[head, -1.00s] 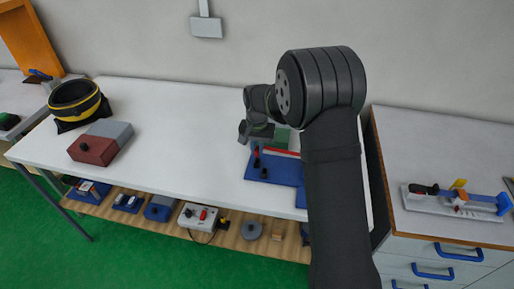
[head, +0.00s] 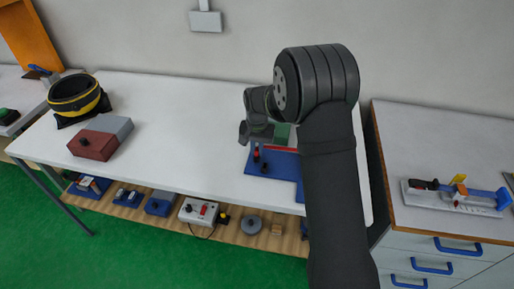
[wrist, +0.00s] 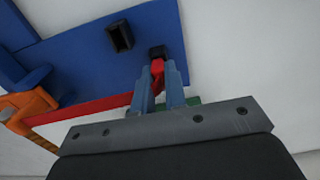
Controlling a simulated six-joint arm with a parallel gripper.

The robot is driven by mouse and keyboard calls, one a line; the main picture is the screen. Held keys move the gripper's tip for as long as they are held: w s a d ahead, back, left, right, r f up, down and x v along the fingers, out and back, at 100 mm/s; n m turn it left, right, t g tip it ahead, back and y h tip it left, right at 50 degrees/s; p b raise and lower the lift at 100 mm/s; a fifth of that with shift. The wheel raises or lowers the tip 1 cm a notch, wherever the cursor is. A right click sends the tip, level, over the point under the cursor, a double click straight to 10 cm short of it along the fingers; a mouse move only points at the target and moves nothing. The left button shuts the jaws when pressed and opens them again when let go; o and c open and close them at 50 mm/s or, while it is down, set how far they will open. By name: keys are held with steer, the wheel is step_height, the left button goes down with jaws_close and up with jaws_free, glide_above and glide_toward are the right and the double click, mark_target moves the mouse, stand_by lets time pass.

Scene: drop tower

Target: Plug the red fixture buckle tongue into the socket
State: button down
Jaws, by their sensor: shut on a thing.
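My gripper (wrist: 159,92) is shut on the red buckle tongue (wrist: 157,72), whose black end points away from the fingers. The blue fingers hide part of the tongue. The socket (wrist: 119,36), a black block with a dark rectangular opening, sits on the blue fixture plate (wrist: 85,60), left of the tongue in the wrist view. The tongue's black end appears apart from the socket. In the head view, the tongue (head: 256,151) is small below my gripper (head: 256,140), and the socket (head: 265,168) is on the plate (head: 282,168). Its height above the plate is unclear.
A red strip (wrist: 95,108) runs along the plate to an orange part (wrist: 30,105). A brown and grey box (head: 95,144) and a black-yellow ring (head: 76,98) stand on the white table's left. The table between is clear. A drawer cabinet (head: 450,210) stands right.

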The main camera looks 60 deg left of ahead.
steer(key=shift+f, duration=0.15)
steer(key=c, duration=1.4)
jaws_free()
step_height(320, 180, up, 17)
steer(key=shift+r, duration=0.2)
step_height(320, 180, down, 17)
steer(key=shift+f, duration=0.2)
steer(key=shift+r, duration=0.1)
